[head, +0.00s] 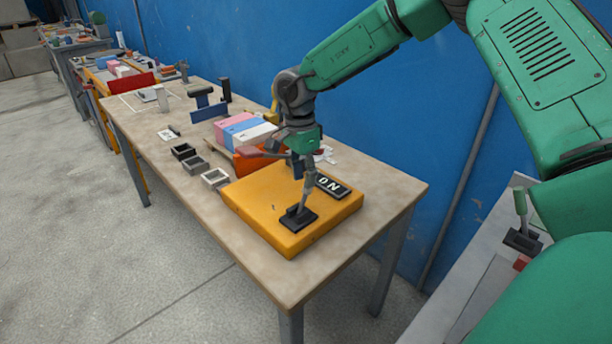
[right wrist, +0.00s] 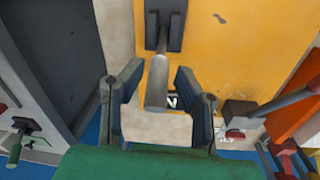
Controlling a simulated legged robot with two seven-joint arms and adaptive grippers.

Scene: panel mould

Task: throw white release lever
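The white release lever (head: 306,194) looks pale grey and rises from a black base (head: 298,218) on the orange panel (head: 262,200). A black ON plate (head: 331,186) lies on the panel behind it. My right gripper (head: 303,172) points down over the lever's upper end. In the right wrist view the lever (right wrist: 159,78) reaches from its black base into the space between the fingertips of my right gripper (right wrist: 158,88). The fingers are apart, with a visible gap on each side of the lever. The gripper partly hides the ON plate there. My left gripper is not in view.
The panel sits near the front end of a table (head: 395,188). Small open boxes (head: 214,178), pink, blue and white blocks (head: 245,130) and a red-handled lever (head: 262,153) are close by. A green-handled lever (head: 520,204) stands on a grey surface at right. A blue wall is behind.

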